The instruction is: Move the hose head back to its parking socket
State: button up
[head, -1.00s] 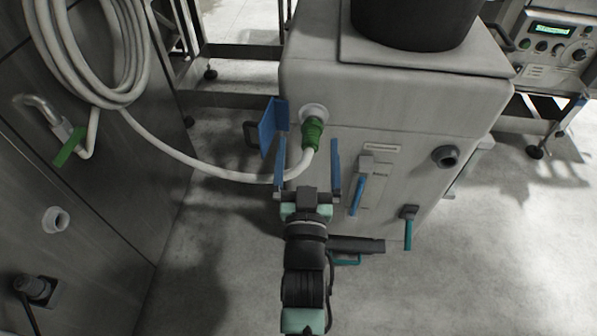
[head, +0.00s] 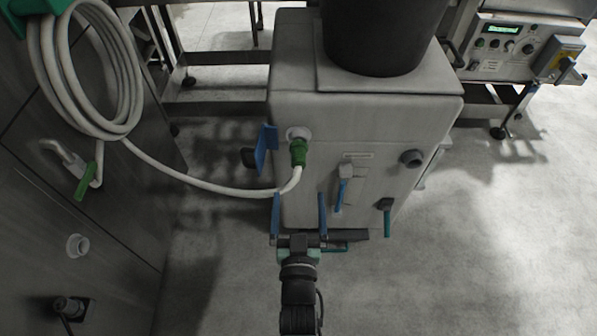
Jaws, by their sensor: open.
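The green hose head (head: 299,153) sits at a pale round port (head: 298,133) on the front of the grey cabinet (head: 366,120). Its white hose (head: 215,189) hangs in a sag to the left. My gripper (head: 299,197) is open, with its two blue fingers apart and nothing between them. It is below the hose head in the picture, apart from it. A pale round socket (head: 78,246) on the left wall is empty. I cannot tell which is the parking socket.
A blue plate (head: 266,150) stands just left of the hose head. Blue (head: 341,195) and teal (head: 387,222) handles stick out at right. A coiled hose (head: 95,75) and green-handled tap (head: 87,182) are on the left wall. Floor at lower right is clear.

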aim_at(299, 168)
jog(key=w+b, duration=0.4)
jog(key=w, duration=0.4)
jog(key=shift+f, duration=0.15)
jog(key=shift+w+b, duration=0.5)
jog(key=shift+w, duration=0.5)
grip_shut()
jog(key=shift+s, duration=0.2)
jog(key=shift+s+r, duration=0.2)
jog(key=shift+s, duration=0.05)
jog(key=shift+s+p, duration=0.15)
jog(key=shift+p, duration=0.15)
